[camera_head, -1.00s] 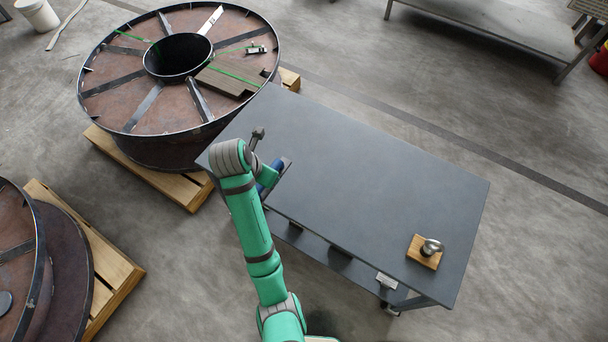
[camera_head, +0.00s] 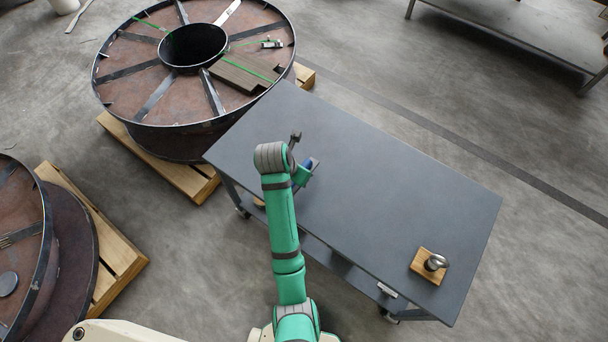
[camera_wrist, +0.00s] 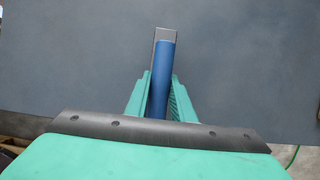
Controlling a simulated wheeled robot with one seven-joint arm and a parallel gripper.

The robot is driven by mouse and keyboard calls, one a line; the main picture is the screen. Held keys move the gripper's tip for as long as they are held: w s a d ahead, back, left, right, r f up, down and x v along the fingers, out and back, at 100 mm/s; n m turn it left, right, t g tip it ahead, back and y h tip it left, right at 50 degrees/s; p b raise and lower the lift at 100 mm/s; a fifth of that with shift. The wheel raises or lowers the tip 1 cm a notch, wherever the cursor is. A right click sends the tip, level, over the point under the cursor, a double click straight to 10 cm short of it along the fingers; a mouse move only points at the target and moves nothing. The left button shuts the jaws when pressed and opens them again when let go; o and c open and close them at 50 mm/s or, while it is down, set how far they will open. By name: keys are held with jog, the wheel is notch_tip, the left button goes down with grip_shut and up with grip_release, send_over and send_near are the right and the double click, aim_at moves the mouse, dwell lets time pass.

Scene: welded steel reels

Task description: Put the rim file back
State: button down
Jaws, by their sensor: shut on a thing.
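My gripper (camera_wrist: 160,95) is shut on a blue handle, which I take to be the rim file (camera_wrist: 164,65). In the wrist view the handle lies between the two green fingers, and a thin grey end shows beyond it. In the head view the blue part of the file (camera_head: 308,163) shows small at my gripper (camera_head: 303,175), over the left part of the dark grey table (camera_head: 390,190). Much of the file is hidden by the fingers and wrist. I cannot tell its height above the table.
A wooden block (camera_head: 422,272) with a round metal piece (camera_head: 436,262) stands at the table's right end. The table's middle is clear. A large steel reel (camera_head: 140,85) on a pallet (camera_head: 180,178) stands behind left; another reel (camera_head: 75,265) stands at left.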

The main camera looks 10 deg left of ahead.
jog(key=shift+w+d+f, duration=0.3)
jog(key=shift+w, duration=0.1)
jog(key=f, duration=0.3)
jog(key=shift+d+f, duration=0.2)
jog(key=shift+f, duration=0.1)
jog(key=shift+w+d+f, duration=0.1)
jog(key=shift+d, duration=0.05)
jog(key=shift+f, duration=0.1)
jog(key=c, duration=1.5)
grip_release()
jog(key=shift+c, duration=0.2)
